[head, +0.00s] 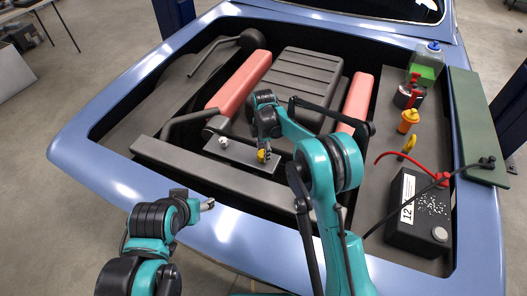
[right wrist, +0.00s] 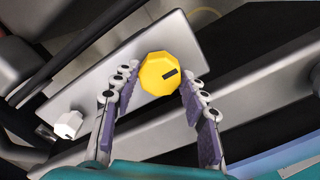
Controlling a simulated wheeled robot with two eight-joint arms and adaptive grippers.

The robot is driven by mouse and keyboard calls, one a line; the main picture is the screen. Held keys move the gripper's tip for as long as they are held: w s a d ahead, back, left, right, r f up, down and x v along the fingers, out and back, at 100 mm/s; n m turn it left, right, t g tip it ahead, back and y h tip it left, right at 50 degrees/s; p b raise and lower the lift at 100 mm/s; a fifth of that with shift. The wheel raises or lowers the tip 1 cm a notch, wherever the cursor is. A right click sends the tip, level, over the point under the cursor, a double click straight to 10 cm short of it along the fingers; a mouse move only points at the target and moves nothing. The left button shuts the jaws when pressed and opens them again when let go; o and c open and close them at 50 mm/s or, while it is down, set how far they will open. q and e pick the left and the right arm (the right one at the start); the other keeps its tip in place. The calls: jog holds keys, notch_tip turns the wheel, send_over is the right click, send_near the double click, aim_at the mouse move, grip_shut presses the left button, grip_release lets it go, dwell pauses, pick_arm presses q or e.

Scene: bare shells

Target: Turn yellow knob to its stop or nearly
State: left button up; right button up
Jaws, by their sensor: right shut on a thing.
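The yellow knob (head: 262,156) sits at the right end of a grey metal plate (head: 238,153) in the engine bay. In the right wrist view the yellow knob (right wrist: 157,76) is many-sided, with a dark mark right of its middle, pointing right and slightly up. My right gripper (head: 264,151) is shut on the knob, with its purple-padded fingers (right wrist: 160,84) on either side of it. My left gripper (head: 207,204) is over the car's front edge, away from the knob; its jaw opening is too small to make out.
A white knob (right wrist: 68,125) is at the plate's other end. A dark crossbar (head: 205,170) runs in front of the plate. Pink-red covers (head: 240,80) flank the ribbed engine cover (head: 303,75). A black battery (head: 418,215) with red and black cables stands at the right.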

jog(key=o, duration=1.2)
jog(key=shift+c, duration=0.2)
notch_tip(320, 180, up, 12)
